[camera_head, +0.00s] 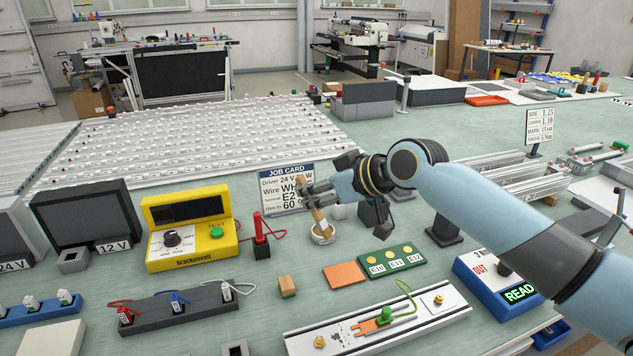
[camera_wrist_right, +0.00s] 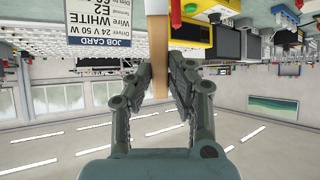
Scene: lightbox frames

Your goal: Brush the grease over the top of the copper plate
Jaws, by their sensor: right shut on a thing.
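My right gripper (camera_head: 316,194) is shut on the wooden handle of a brush (camera_head: 321,218). The brush points down, and its lower end is at a small white pot (camera_head: 322,234); the bristles are hidden. In the right wrist view the handle (camera_wrist_right: 157,50) lies between the fingers (camera_wrist_right: 160,80). A copper-coloured piece (camera_head: 365,327) lies on the pale metal rail (camera_head: 310,343) at the front, beside a green block (camera_head: 384,315). A flat orange square (camera_head: 344,274) lies on the table; I cannot tell which of the two is the copper plate. My left gripper is out of view.
A job card (camera_head: 287,188) stands behind the pot. A yellow tester (camera_head: 190,232) is to the left, and a green board (camera_head: 389,262) with brass discs is to the right. A blue-edged display box (camera_head: 497,285) stands at right.

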